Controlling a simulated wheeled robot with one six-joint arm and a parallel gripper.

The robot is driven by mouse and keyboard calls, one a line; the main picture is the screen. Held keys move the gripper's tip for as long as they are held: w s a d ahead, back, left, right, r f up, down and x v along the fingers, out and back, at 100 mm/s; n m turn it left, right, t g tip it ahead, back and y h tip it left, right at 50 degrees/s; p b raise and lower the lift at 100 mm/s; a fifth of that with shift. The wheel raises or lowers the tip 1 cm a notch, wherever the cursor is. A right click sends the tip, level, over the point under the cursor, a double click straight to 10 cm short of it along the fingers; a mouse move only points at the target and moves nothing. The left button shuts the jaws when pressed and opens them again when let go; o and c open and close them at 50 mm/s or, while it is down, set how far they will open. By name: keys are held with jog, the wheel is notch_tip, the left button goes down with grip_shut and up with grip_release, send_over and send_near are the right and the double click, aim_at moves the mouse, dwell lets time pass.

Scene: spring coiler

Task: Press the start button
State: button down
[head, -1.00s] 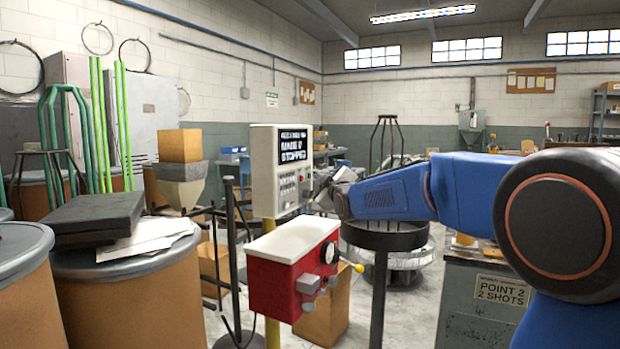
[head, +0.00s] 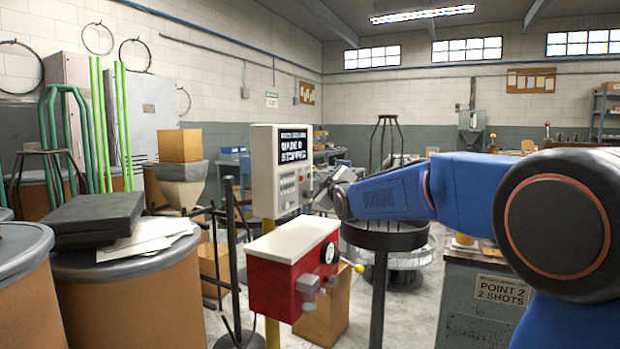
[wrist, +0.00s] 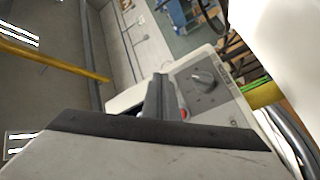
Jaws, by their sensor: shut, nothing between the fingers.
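The white control box (head: 266,180) stands on a yellow post in the head view. Its dark screen (head: 293,146) shows white text, with small controls below it. My gripper (head: 316,192) is shut and empty, close to the lower right of the box's face. In the wrist view, the grey fingers (wrist: 158,98) lie over the grey control face (wrist: 215,100). A dark rotary knob (wrist: 203,79) shows on that face, and a small red control (wrist: 185,113) shows right beside the fingers. I cannot make out a start button or tell whether the fingers touch the face.
A red box with a white top (head: 292,270) stands below, with a gauge and a yellow-tipped lever (head: 352,266). A dark round stand (head: 384,236) is to the right under my arm. A black stand (head: 234,260) and lidded drums (head: 130,290) are on the left.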

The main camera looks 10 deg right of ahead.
jog(key=shift+w+a, duration=0.1)
jog(key=shift+a, duration=0.05)
jog(key=shift+w+a, duration=0.15)
